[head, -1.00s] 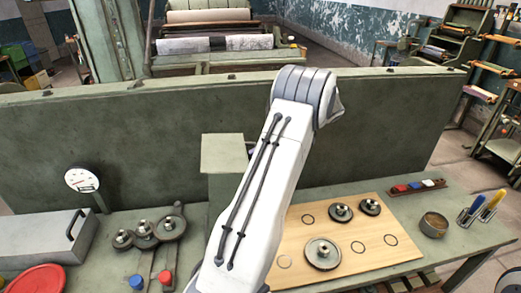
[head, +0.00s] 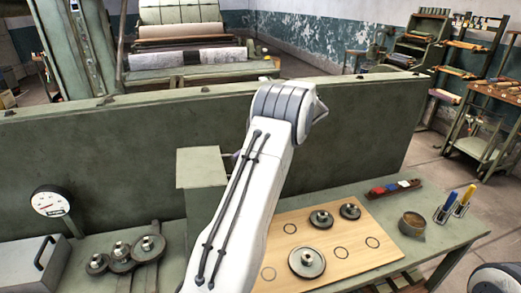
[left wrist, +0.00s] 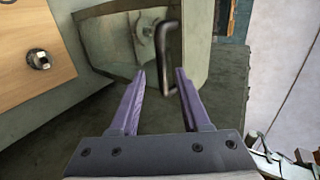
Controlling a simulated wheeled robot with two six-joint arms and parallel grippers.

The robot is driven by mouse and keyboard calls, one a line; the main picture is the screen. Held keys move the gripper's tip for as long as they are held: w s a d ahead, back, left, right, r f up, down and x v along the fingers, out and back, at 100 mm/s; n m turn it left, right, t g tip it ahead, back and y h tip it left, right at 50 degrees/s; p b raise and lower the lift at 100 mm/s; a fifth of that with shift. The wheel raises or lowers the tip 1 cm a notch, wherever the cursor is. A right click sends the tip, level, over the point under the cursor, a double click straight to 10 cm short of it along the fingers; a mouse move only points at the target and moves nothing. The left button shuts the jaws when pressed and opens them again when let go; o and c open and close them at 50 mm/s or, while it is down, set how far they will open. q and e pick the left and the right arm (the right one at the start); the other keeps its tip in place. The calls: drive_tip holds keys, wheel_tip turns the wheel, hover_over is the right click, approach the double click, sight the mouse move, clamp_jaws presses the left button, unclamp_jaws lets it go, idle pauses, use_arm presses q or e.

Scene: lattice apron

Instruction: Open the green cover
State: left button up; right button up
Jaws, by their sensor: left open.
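The green cover (head: 203,168) is a boxy pale-green housing at the foot of the tall green panel, left of my arm in the head view. In the left wrist view, green housing faces (left wrist: 120,40) show with a dark bent handle (left wrist: 169,55) and a round grey fitting beside it. My left gripper (left wrist: 160,74) is open, its two purple fingers pointing at the handle. The handle's lower end appears between or just beyond the fingertips; contact cannot be told. My arm hides this gripper and part of the housing in the head view. My right gripper is not in view.
A wooden board (head: 355,250) with metal gears lies right of my arm. Meshed gears (head: 122,255), a gauge (head: 50,202) and a grey box (head: 35,265) are at left.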

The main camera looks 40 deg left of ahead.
use_arm(q)
drive_tip(key=p+v, duration=0.2)
drive_tip(key=v, duration=0.5)
drive_tip(key=shift+d, duration=0.15)
idle(0.3)
drive_tip(key=s+d+m+t+h, duration=0.15)
drive_tip(key=d+m, duration=0.25)
drive_tip(key=d, duration=0.4)
drive_tip(key=s+d+m+t, duration=0.2)
drive_tip(key=d+m+t, duration=0.1)
drive_tip(key=d, duration=0.4)
drive_tip(key=s+d+m+t, duration=0.2)
drive_tip(key=d+m+t, duration=0.15)
drive_tip(key=d, duration=0.45)
drive_tip(key=s+d+f+m+h, duration=0.2)
drive_tip(key=s+d, duration=0.2)
drive_tip(key=s, duration=0.3)
drive_tip(key=s+d+f+m+t+h, duration=0.1)
drive_tip(key=s+d+f+m+h, duration=0.1)
drive_tip(key=s, duration=0.5)
drive_tip(key=s+d+f+m+h, duration=0.2)
drive_tip(key=s+d+m, duration=0.2)
drive_tip(key=s+d, duration=0.2)
drive_tip(key=shift+s+t, duration=0.3)
drive_tip(key=shift+s, duration=0.5)
